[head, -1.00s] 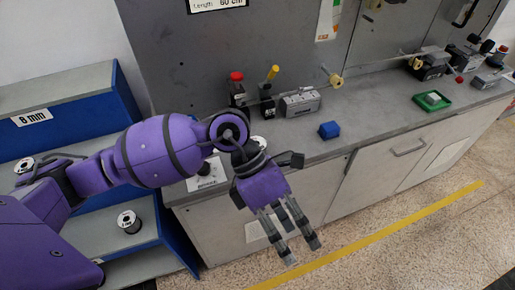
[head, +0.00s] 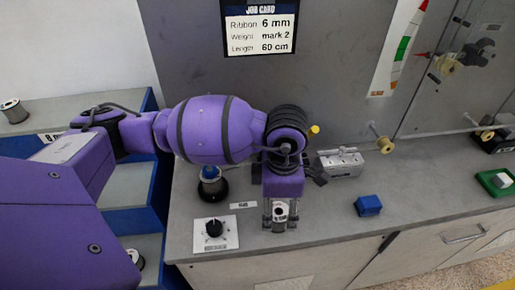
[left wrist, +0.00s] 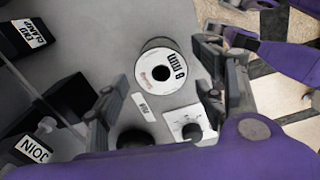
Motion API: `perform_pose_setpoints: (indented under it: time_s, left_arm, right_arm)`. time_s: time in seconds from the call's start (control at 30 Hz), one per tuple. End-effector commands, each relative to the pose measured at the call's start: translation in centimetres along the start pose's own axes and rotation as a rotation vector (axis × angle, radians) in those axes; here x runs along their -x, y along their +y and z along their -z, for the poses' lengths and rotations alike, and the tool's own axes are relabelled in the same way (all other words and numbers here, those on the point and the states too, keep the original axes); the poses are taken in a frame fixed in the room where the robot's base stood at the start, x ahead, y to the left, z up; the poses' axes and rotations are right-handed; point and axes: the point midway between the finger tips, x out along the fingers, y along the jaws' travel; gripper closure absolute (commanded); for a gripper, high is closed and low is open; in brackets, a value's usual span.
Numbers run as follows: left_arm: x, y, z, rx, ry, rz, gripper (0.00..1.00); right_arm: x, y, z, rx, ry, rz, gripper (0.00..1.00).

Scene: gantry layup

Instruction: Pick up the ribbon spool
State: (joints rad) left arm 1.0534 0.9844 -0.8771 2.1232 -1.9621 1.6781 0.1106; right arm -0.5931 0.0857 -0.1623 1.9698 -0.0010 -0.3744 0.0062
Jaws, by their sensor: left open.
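A ribbon spool (head: 280,212) stands on the grey counter near its front edge. In the left wrist view the spool (left wrist: 160,72) shows its round white printed face; the width figure is hard to read. My left gripper (head: 280,220) points down at it, open, with a finger on either side in the head view. In the left wrist view my left gripper's fingertips (left wrist: 160,92) are spread wider than the spool, which lies between and slightly beyond them. I cannot tell whether a finger touches it.
A dial plate (head: 215,233) and a blue-topped device (head: 212,182) are left of the spool. A grey block (head: 341,162) and a blue block (head: 368,205) are to the right. Another spool (head: 14,111) sits on the stepped shelf. A job card (head: 260,28) reads 6 mm.

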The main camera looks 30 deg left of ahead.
Motion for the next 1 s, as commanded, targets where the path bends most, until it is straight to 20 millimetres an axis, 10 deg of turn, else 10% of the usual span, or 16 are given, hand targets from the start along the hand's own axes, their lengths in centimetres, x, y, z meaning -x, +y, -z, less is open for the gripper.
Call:
perform_pose_setpoints:
  time_s: [0.5, 1.0]
  left_arm:
    - [-3.5, 0.0, -0.2, 0.0, -0.003, -0.003, 0.37]
    - [-3.3, 0.1, -0.3, 0.0, -0.004, -0.005, 0.99]
  right_arm:
    - [-0.1, -0.5, 1.7, 0.0, 0.028, 0.01, 0.6]
    - [-0.1, -0.7, 1.6, -0.009, 0.026, 0.008, 0.6]
